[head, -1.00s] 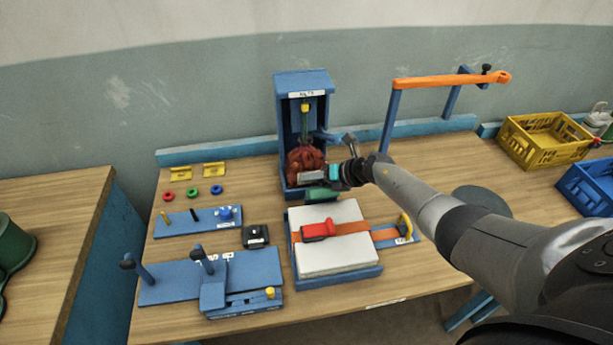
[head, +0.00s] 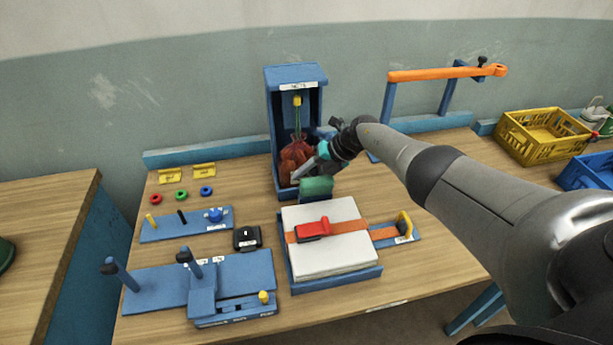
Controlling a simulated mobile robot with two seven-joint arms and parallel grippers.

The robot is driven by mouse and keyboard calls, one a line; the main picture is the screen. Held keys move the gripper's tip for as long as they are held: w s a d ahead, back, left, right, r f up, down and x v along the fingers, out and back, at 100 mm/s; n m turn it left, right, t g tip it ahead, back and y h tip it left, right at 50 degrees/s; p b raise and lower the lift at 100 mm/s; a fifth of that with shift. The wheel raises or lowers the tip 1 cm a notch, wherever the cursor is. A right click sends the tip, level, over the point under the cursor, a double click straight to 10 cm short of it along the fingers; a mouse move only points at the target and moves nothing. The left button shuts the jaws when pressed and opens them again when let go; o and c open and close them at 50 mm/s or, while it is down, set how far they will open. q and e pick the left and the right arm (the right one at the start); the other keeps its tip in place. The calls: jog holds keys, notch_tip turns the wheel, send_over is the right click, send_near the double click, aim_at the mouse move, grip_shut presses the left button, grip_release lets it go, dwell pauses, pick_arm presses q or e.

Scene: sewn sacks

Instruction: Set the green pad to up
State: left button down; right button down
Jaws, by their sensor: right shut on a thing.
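The green pad (head: 316,187) is at the front right of the blue upright box (head: 297,87), just behind the white sack with the orange strap. It stands tilted, with its broad face toward me. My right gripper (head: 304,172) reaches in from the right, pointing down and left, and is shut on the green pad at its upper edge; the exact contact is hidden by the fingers. A reddish-brown net sack (head: 295,157) hangs inside the box, right behind the fingers. My left gripper is out of view.
A white sack (head: 328,255) with a red buckle (head: 313,229) lies in front. An orange-topped frame (head: 430,74) stands behind my arm. Blue fixtures (head: 247,275) with upright pegs fill the left front. A yellow crate (head: 545,134) is at the right.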

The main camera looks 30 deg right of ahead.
jog(key=shift+s+f, duration=0.1)
jog(key=c, duration=0.6)
grip_release()
jog(key=shift+o, duration=0.2)
jog(key=p+v, duration=0.3)
jog(key=v, duration=0.3)
jog(key=p, duration=0.1)
send_near(317, 167)
jog(key=shift+s+d, duration=0.2)
jog(key=shift+s, duration=0.05)
